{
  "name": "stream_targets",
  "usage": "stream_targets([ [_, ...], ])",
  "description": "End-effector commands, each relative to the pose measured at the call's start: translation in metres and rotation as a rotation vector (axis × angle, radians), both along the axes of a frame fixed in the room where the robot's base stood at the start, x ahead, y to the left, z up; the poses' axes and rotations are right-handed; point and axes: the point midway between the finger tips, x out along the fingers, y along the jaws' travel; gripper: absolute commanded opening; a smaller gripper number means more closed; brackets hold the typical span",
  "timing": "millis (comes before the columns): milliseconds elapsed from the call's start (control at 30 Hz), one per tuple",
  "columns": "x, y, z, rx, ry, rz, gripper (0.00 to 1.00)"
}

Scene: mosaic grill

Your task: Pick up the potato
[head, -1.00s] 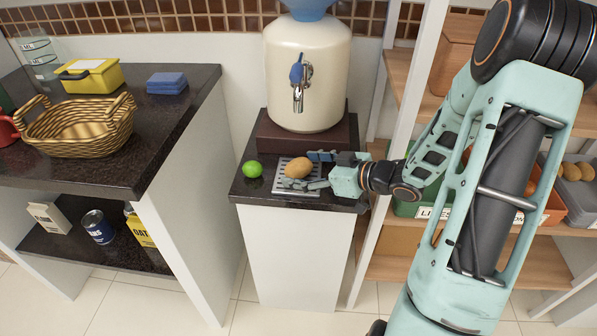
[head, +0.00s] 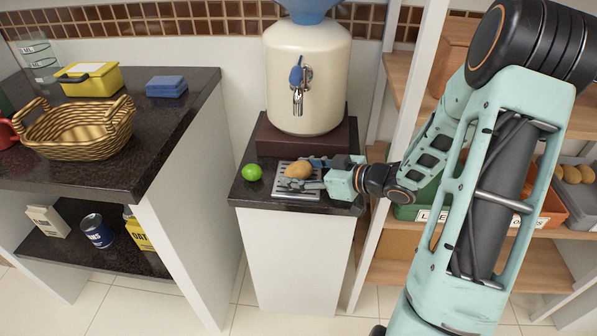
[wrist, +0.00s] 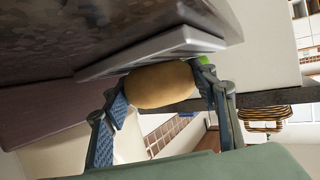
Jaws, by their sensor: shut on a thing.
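The brown potato (head: 298,171) is at the metal drip grate (head: 297,192) below the water dispenser's tap in the head view. My gripper (head: 306,174) reaches in from the right with its fingers on either side of the potato. In the wrist view the potato (wrist: 160,84) sits between the two fingers, both touching it, so my gripper (wrist: 163,95) is shut on it. The potato is close to the grate (wrist: 150,50); whether it still touches the grate I cannot tell.
A green lime (head: 252,172) lies just left of the grate on the dark stand. The cream water dispenser (head: 306,75) stands behind. A shelf with bins (head: 425,200) is at the right. A counter with a wicker basket (head: 80,130) is at the left.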

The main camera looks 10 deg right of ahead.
Motion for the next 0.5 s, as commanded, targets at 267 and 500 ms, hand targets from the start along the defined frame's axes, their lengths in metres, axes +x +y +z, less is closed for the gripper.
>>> stream_targets([
  [267,0.000,0.000,0.012,0.001,-0.001,0.000,0.22],
  [500,0.000,0.000,0.040,0.000,-0.001,0.001,0.22],
])
